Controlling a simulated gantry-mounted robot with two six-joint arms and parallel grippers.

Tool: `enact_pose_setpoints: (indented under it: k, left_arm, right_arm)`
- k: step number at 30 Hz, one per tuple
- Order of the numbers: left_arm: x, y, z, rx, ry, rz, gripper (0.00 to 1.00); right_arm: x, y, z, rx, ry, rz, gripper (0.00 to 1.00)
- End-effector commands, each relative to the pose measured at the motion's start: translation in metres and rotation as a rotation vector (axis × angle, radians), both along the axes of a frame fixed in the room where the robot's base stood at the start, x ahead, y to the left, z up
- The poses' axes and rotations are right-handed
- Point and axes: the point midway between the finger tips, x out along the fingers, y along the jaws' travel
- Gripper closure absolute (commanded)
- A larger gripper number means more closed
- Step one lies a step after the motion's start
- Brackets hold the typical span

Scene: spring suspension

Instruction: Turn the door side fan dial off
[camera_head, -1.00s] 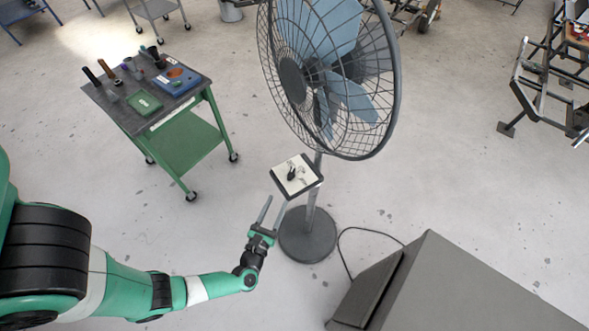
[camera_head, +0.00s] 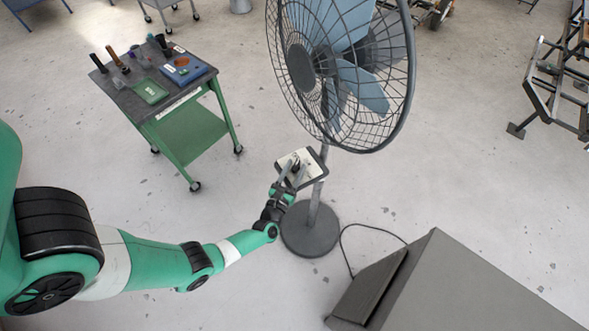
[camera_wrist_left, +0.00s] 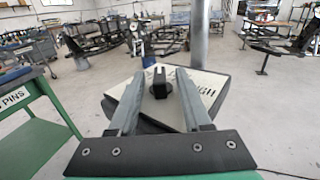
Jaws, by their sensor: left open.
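The fan (camera_head: 340,70) stands on a pole with a round base (camera_head: 310,230). Its control panel (camera_head: 314,161) is a white plate in a dark frame on the pole, and in the left wrist view (camera_wrist_left: 205,88) part of a label reading "HIGH" shows. The black dial (camera_wrist_left: 161,82) stands up from the plate. My left gripper (camera_head: 291,168) is at the panel, open; in the left wrist view its two fingers (camera_wrist_left: 160,95) lie either side of the dial, with gaps visible. Whether the fingertips touch the panel I cannot tell. My right gripper is not in view.
A green cart (camera_head: 190,140) with tools and trays on top stands to the left. A large grey box (camera_head: 470,290) is at the lower right, with a cable (camera_head: 345,243) on the floor. A metal frame (camera_head: 550,95) stands at the far right.

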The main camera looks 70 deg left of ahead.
Motion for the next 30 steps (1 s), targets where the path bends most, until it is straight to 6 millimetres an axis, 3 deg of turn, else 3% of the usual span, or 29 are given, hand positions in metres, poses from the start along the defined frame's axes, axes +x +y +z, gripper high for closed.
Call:
enact_pose_setpoints:
  k: [4, 12, 22, 30]
  left_arm:
    - [0.000, 0.000, 0.000, 0.000, 0.000, 0.000, 0.55]
    - [0.000, 0.000, 0.000, 0.000, 0.000, 0.000, 1.00]
    - [0.000, -0.001, 0.000, 0.002, -0.005, 0.012, 1.00]
    - [0.005, -0.003, -0.002, 0.004, -0.014, 0.183, 1.00]
  right_arm:
    - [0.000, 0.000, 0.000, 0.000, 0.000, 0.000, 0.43]
    - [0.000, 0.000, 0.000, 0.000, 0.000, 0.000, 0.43]
    - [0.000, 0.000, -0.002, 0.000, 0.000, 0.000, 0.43]
    - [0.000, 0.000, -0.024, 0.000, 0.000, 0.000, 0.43]
